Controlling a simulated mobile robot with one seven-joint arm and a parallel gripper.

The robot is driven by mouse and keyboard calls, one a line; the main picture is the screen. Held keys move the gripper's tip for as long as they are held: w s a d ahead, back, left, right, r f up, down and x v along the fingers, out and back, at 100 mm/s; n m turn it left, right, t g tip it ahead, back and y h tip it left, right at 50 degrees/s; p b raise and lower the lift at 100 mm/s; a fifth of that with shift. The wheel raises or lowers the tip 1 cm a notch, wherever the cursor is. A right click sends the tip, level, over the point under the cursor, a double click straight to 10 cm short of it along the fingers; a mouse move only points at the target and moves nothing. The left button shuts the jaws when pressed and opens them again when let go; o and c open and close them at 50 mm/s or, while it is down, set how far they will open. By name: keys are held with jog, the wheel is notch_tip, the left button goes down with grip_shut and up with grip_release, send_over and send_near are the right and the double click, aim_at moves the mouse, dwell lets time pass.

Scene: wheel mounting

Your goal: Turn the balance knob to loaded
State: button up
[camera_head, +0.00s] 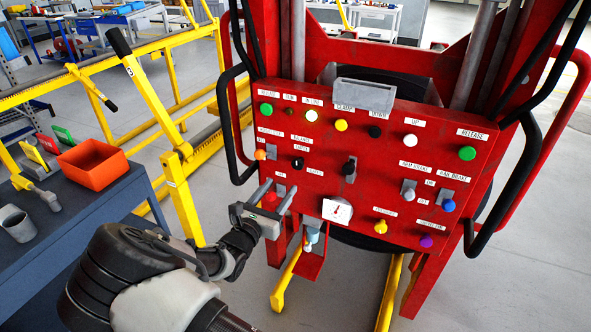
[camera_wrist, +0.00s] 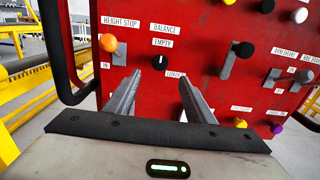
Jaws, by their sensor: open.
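The balance knob (camera_head: 297,163) is a small black round knob on the red control panel (camera_head: 375,222). In the wrist view the balance knob (camera_wrist: 160,62) has a white mark that looks upright, towards the EMPTY label (camera_wrist: 162,43) above it. The LOADED label (camera_wrist: 174,75) is at its lower right, partly hidden by a finger. My gripper (camera_head: 275,192) is open and empty, below and left of the knob in the head view. In the wrist view my gripper (camera_wrist: 158,79) has its fingertips either side of the knob's line, just below it. I see no contact.
An orange height stop knob (camera_wrist: 108,42) is left of the balance knob. A black lever (camera_head: 349,169) is to its right. A gauge (camera_head: 337,210) is low on the panel. Black bent handles (camera_head: 226,125) flank the panel. A blue table with an orange bin (camera_head: 93,165) stands left.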

aim_at(297, 166)
jog(key=b+x, duration=0.1)
jog(key=x, duration=1)
jog(key=shift+w, duration=0.15)
jog(key=c, duration=1)
